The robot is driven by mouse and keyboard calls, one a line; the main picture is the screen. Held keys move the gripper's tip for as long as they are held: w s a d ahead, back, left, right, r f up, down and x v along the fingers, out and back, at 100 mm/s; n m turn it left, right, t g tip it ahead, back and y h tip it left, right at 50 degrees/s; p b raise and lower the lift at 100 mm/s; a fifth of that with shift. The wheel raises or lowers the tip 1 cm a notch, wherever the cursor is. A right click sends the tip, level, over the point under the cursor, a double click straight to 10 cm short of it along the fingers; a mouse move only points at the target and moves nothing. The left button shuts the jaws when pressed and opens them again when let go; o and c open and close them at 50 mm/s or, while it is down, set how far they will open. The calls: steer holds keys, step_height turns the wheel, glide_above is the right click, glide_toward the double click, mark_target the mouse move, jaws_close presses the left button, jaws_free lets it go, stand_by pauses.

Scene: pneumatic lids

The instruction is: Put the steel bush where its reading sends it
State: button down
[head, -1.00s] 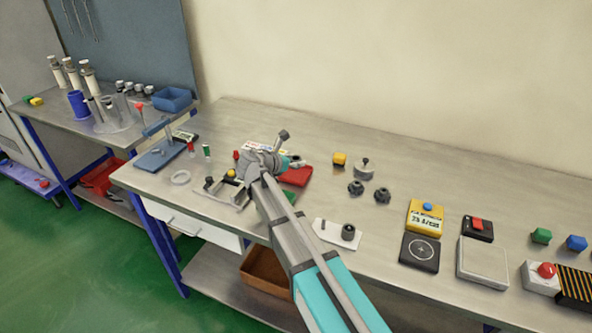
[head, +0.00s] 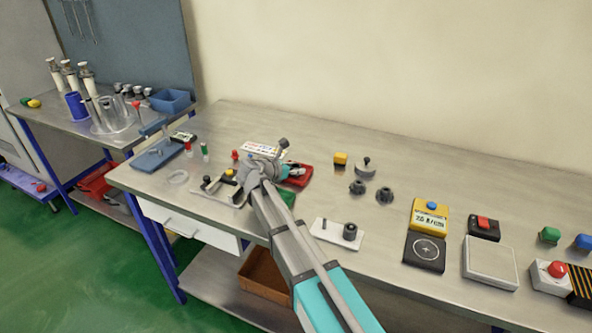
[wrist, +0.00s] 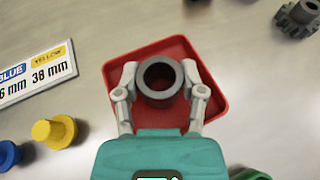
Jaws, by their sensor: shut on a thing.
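The steel bush (wrist: 160,79) is a dark grey ring with an open bore. My gripper (wrist: 160,82) is shut on it, one finger on each side, in the wrist view. The bush is over the red tray (wrist: 204,108); I cannot tell whether it touches the tray floor. In the head view my gripper (head: 291,171) is at the red tray (head: 302,180), and the bush is not clear there. The yellow gauge (head: 429,216) has a blue button and a lit display whose digits I cannot read surely.
A dark gear (wrist: 297,17) lies at upper right. A green tray (head: 286,199) is near my gripper. Bare bench lies along the back.

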steer(key=shift+f, duration=0.2)
steer(key=shift+c, duration=0.9)
jaws_free()
steer(key=shift+r, duration=0.2)
steer(key=shift+s+a+r+p, duration=0.3)
steer(key=shift+s+a, duration=0.05)
steer(key=shift+s, duration=0.1)
steer(key=p+v, duration=0.3)
steer(key=v, duration=0.6)
steer(key=shift+r, duration=0.1)
steer(key=shift+p+v, duration=0.5)
steer(key=shift+v, duration=0.35)
